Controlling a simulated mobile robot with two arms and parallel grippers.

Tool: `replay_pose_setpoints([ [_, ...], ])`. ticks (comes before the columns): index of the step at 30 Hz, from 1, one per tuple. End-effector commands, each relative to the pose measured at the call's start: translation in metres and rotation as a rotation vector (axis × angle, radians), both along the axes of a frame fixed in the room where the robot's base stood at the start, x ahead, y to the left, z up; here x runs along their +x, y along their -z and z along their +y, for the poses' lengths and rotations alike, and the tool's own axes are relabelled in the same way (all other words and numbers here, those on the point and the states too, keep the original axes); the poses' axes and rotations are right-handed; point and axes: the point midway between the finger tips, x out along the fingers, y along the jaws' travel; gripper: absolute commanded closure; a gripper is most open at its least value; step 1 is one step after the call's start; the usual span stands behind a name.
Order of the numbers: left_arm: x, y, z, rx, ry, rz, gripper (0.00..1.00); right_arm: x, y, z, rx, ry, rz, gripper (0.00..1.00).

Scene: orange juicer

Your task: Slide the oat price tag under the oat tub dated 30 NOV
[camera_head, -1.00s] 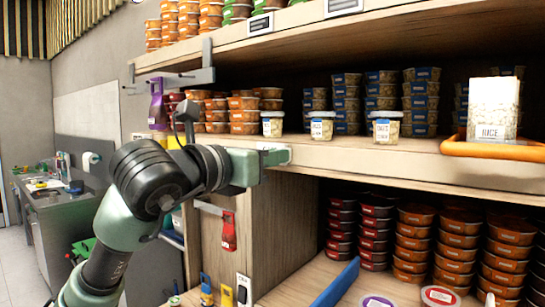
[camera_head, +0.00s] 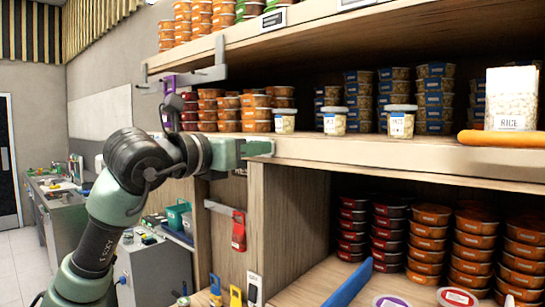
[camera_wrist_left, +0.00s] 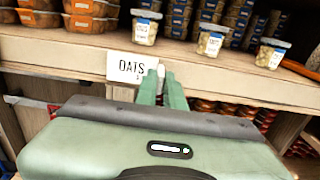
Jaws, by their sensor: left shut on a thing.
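The white oat price tag (camera_wrist_left: 130,67), printed "OATS", is against the shelf's front edge in the left wrist view. My left gripper (camera_wrist_left: 165,85) is shut on its right part, with the fingers covering some of it. In the head view the gripper (camera_head: 258,148) is at the shelf edge, below and left of the leftmost small oat tub (camera_head: 284,121). A middle tub (camera_head: 334,121) and a right tub (camera_head: 401,122) stand along the same shelf. All three have pale lids and blue-and-white labels. Their dates are too small to read. My right gripper is not in view.
A rice bag (camera_head: 511,98) stands at the right behind an orange roll (camera_head: 497,138). Stacked orange tubs (camera_head: 257,113) and blue-labelled tubs (camera_head: 434,92) fill the back. The shelf's front edge (camera_head: 350,152) is bare right of my gripper.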

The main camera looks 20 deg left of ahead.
Motion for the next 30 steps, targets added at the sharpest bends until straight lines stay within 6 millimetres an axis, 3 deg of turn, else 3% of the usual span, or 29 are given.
replay_pose_setpoints([
  [8, 0.000, 0.000, 0.000, 0.000, 0.002, 0.002, 1.00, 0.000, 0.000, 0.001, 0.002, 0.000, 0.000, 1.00],
  [9, 0.000, 0.000, 0.000, 0.000, 0.002, 0.002, 0.83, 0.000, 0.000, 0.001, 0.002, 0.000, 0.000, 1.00],
  [11, 0.000, 0.000, 0.000, 0.000, 0.002, 0.002, 0.69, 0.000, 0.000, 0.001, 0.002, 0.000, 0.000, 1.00],
  [22, -0.004, 0.002, 0.002, -0.001, 0.001, 0.001, 0.69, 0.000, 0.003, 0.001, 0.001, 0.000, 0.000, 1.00],
  [30, -0.044, 0.004, 0.017, 0.001, 0.000, -0.003, 0.69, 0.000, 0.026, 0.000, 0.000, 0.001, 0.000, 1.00],
])
